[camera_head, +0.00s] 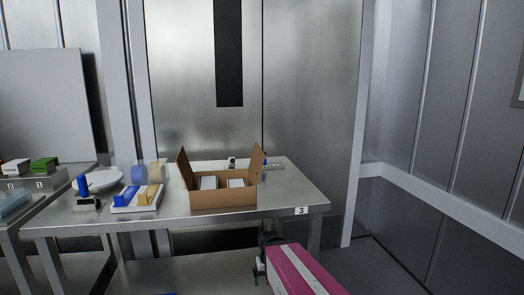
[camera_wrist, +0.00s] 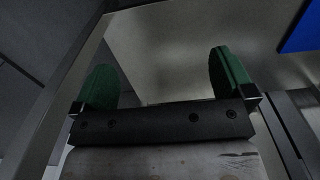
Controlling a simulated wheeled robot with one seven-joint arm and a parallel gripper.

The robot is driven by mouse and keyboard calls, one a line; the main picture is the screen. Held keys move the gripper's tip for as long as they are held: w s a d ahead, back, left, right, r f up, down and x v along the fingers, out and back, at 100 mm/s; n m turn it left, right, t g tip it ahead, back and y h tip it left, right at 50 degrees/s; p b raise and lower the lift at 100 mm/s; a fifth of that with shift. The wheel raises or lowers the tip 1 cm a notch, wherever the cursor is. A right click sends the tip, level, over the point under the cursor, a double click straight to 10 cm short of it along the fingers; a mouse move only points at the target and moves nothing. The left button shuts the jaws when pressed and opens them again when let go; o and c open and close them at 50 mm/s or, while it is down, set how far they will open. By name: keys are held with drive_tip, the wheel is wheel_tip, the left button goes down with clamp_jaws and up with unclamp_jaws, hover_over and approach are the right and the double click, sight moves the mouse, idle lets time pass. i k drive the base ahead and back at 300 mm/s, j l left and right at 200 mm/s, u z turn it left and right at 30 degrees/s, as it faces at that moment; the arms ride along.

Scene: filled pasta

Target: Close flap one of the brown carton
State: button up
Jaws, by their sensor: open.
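The brown carton (camera_head: 223,198) stands open on the steel table in the head view. Its left flap (camera_head: 184,165) and right flap (camera_head: 256,162) stick up and lean outward. White boxes (camera_head: 209,182) lie inside it. I cannot tell which flap is flap one. My gripper (camera_head: 260,266) is low in front of the table, below the tabletop level and to the right of the carton, apart from it. In the wrist view its two green fingers (camera_wrist: 165,82) are spread wide with nothing between them. The carton does not show in the wrist view.
The steel table (camera_head: 290,196) bears a label 3. Left of the carton are a white tray (camera_head: 137,209) with blue and yellow items, tape rolls (camera_head: 156,172) and a white plate (camera_head: 97,181). Small items lie behind the carton. A metal wall stands behind.

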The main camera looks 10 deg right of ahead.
sight(258, 156)
drive_tip(key=k+l, duration=0.1)
drive_tip(key=l, duration=1.5)
drive_tip(key=k, duration=0.05)
